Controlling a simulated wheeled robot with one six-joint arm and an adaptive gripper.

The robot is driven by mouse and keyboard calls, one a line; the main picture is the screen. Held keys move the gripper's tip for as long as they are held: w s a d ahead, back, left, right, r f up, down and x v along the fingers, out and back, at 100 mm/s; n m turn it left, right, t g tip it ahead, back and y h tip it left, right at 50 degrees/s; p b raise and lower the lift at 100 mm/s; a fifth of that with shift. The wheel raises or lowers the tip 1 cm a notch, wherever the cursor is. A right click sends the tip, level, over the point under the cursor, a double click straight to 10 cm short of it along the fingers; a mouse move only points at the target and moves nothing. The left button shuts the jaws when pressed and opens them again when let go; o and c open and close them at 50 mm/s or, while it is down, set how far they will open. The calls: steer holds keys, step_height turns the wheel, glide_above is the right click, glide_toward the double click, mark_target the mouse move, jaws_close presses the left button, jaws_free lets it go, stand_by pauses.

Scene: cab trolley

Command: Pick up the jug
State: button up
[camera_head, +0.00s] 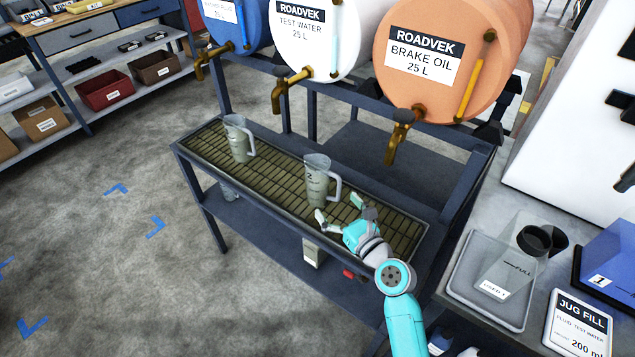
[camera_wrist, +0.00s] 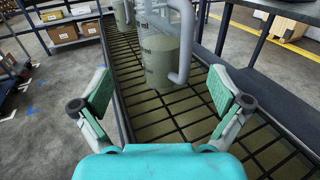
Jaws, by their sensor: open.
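Two grey translucent jugs with handles stand upright on a slatted drip tray (camera_head: 277,176) below the barrels. The nearer jug (camera_head: 317,184), marked with a 2, stands near the tray's middle, its handle on the right. The other jug (camera_head: 238,141) stands farther left. My gripper (camera_head: 337,206) is open and empty just in front of the nearer jug, low over the tray. In the wrist view the nearer jug (camera_wrist: 157,52) stands ahead, beyond and between the open fingers (camera_wrist: 168,105). The fingers appear apart from it. The far jug shows partly behind it.
Three barrels with brass taps hang above the tray; the brake oil tap (camera_head: 398,137) is right of the nearer jug. Shelving stands at far left.

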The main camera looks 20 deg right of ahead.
mark_target(324, 190)
steer(key=shift+x, duration=4.35)
steer(key=shift+d, duration=0.15)
steer(key=c, duration=1.3)
